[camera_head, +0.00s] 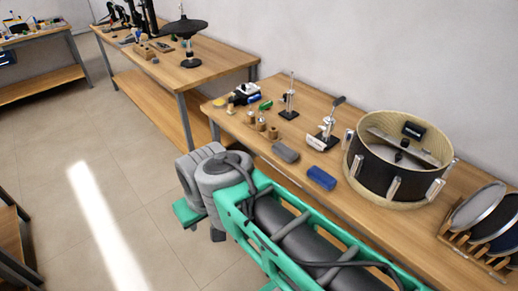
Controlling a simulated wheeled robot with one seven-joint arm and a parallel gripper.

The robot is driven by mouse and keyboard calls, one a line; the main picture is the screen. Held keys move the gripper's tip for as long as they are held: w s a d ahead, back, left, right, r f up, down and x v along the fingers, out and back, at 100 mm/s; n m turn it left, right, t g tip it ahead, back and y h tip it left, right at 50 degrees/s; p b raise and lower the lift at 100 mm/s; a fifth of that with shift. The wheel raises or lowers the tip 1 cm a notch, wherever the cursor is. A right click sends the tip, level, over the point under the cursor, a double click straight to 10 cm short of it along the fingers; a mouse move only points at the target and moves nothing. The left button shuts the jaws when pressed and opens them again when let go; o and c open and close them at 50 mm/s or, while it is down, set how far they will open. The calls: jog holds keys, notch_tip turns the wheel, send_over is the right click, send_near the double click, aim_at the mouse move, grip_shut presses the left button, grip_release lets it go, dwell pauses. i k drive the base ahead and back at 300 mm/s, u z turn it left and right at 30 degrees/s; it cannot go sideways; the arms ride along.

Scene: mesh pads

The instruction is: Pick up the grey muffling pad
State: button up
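The grey muffling pad (285,152) is a small, dark grey, rounded block. It lies flat on the right-hand wooden workbench (352,205), near its front edge. A blue pad (321,178) of similar shape lies to its right, a little closer to the edge, apart from it. My teal and grey arm links fill the lower middle of the view in front of the bench. My gripper's fingers cannot be made out in this view. Nothing touches the grey pad except the bench top.
A drum shell (400,165) stands right of the pads, with a rack of round discs (480,222) beyond. Another bench (190,70) stands further left.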

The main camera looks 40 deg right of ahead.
aim_at(281, 150)
jog(key=u, duration=0.15)
jog(key=i, duration=0.85)
jog(key=z, duration=0.8)
jog(key=i, duration=0.55)
jog(key=z, duration=0.45)
